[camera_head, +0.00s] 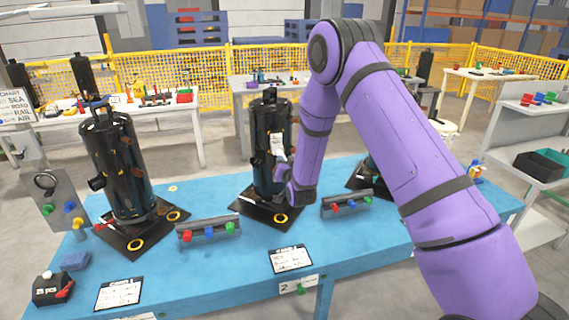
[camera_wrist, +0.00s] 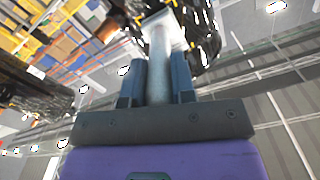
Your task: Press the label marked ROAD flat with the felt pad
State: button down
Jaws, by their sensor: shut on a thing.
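My gripper (camera_wrist: 157,80) is shut on the grey handle (camera_wrist: 159,65) of a tool with a pale square head, which I take to be the felt pad (camera_wrist: 168,24). In the head view my gripper (camera_head: 282,172) is at the front of the middle black compressor (camera_head: 264,125). A white patch (camera_head: 278,144) shows against that compressor just above my gripper; I cannot tell whether it is the pad or a label. The pad's head is close to the shiny black body in the wrist view; contact cannot be told. No label reading ROAD is legible on a compressor.
A left compressor (camera_head: 117,165) stands on the blue table (camera_head: 190,262); a right one is mostly behind my arm.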

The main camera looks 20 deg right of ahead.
jog(key=s, duration=0.3)
jog(key=shift+s, duration=0.2)
dwell(0.4)
jog(key=s+d+f, duration=0.3)
jog(key=s+d, duration=0.4)
jog(key=s, duration=0.1)
jog(key=shift+f, duration=0.35)
jog(key=shift+s+f, duration=0.1)
